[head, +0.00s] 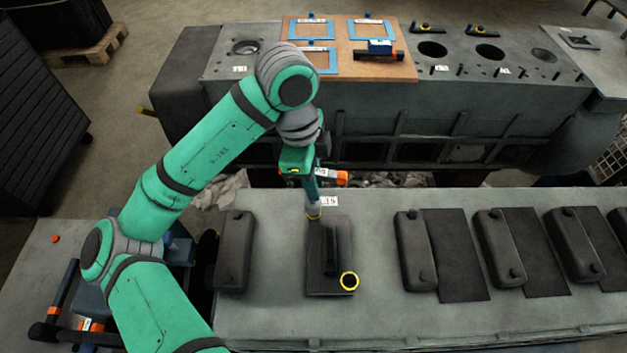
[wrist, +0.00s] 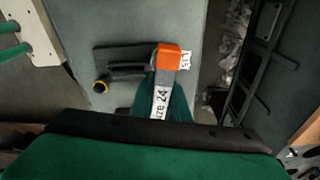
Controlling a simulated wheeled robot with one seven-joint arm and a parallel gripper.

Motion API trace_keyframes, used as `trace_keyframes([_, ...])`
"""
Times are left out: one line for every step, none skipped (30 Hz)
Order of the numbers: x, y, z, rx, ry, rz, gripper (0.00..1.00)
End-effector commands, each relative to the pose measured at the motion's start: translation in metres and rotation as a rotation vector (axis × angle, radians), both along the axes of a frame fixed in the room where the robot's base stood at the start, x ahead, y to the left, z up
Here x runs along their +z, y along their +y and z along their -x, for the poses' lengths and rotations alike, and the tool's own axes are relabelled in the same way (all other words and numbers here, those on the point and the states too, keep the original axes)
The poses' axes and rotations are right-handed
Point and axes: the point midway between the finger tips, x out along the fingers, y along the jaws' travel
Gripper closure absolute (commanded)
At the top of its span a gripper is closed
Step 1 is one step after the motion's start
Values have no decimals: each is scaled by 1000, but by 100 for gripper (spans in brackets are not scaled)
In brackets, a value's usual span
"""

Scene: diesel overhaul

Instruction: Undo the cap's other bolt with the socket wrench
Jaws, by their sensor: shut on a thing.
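The socket wrench has an orange end (head: 341,178) and a white label reading about "size 24" (wrist: 160,104). My gripper (head: 311,188) is shut on it. Whether the socket sits on a bolt there is hard to tell.
A dark cover (head: 234,252) lies left of the cap, and several more covers with dark plates lie to the right on the grey bench surface. Behind, an engine block carries a wooden board (head: 390,70) with blue-framed items. A gap separates bench and block.

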Motion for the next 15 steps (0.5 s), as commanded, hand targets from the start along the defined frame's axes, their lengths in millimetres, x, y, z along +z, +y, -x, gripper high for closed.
trace_keyframes([0,0,-1,-53,0,-1,100])
trace_keyframes([0,0,-1,-88,-1,-1,100])
trace_keyframes([0,0,-1,-135,-1,-1,100])
trace_keyframes([1,0,0,-170,-1,-1,100])
trace_keyframes([1,0,0,-206,0,-1,100])
trace_keyframes([1,0,0,-254,0,0,100])
trace_keyframes([1,0,0,-289,-1,0,100])
trace_keyframes([1,0,0,-324,-1,0,100])
trace_keyframes([1,0,0,-370,-1,0,100])
trace_keyframes([1,0,0,-406,0,0,100])
trace_keyframes([1,0,0,-442,-1,1,100])
trace_keyframes([1,0,0,-489,0,0,100])
trace_keyframes([1,0,0,-524,0,1,100])
trace_keyframes([1,0,0,-559,-1,1,100])
trace_keyframes([1,0,0,-608,-1,2,100])
